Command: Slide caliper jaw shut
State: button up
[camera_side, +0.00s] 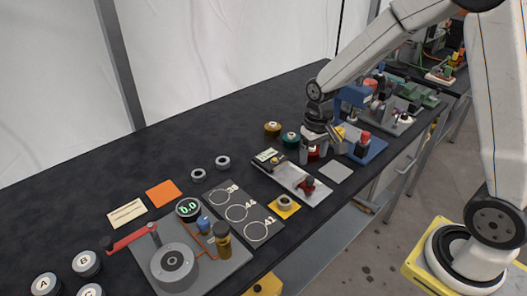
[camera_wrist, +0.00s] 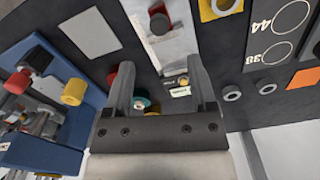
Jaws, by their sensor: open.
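The caliper's pale metal plate (camera_side: 292,180) lies on the black bench, with a small display (camera_side: 268,156) at its far left end and a dark red knob (camera_side: 308,184) near its right end. In the wrist view the plate (camera_wrist: 176,42) runs away from the top edge, with the knob (camera_wrist: 159,22) on it and the display (camera_wrist: 180,91) between my fingers. My gripper (camera_side: 321,150) is above the bench, just behind and right of the plate. It is open and empty in the wrist view (camera_wrist: 161,82). The jaw gap itself is too small to make out.
Yellow (camera_side: 272,129), teal (camera_side: 290,139) and red (camera_side: 314,153) spools stand close by my gripper. A blue fixture (camera_side: 372,147) is to its right. A grey square (camera_side: 336,172) and a grey ring on a yellow pad (camera_side: 284,203) flank the plate.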

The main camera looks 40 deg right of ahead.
aim_at(310, 178)
jog(key=shift+w+d+f, duration=0.1)
jog(key=shift+f, duration=0.05)
jog(key=shift+f, duration=3.8)
grip_shut()
jog(key=shift+w+r, duration=0.1)
jog(key=shift+w, duration=3.7)
jog(key=shift+c, duration=1.4)
grip_release()
jog(key=shift+w, duration=0.1)
jog(key=shift+o, duration=1.4)
